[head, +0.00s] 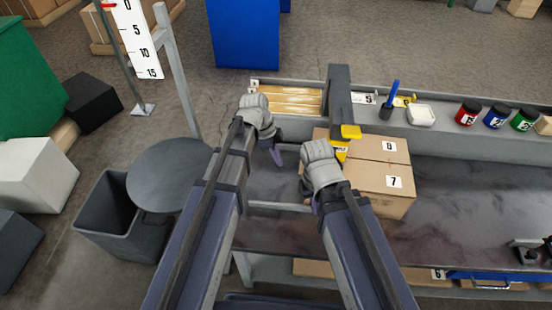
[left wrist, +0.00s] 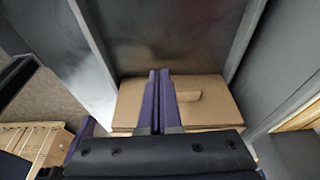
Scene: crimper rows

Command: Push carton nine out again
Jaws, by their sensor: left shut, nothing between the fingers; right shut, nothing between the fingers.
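Two brown cartons labelled 7 (head: 378,182) and what looks like 8 (head: 372,148) lie side by side on the bench, right of the crimper frame (head: 338,95). No label nine is readable. My left gripper (head: 277,160) is shut and empty, pointing down over the lane left of these cartons. The left wrist view shows its closed purple fingers (left wrist: 160,75) in front of an unlabelled brown carton (left wrist: 208,90) between grey walls; I cannot tell whether they touch.
Yellow parts (head: 350,131) stick out by the crimper frame. A pen cup (head: 386,112), a white dish (head: 420,115) and several jars stand on the back ledge.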

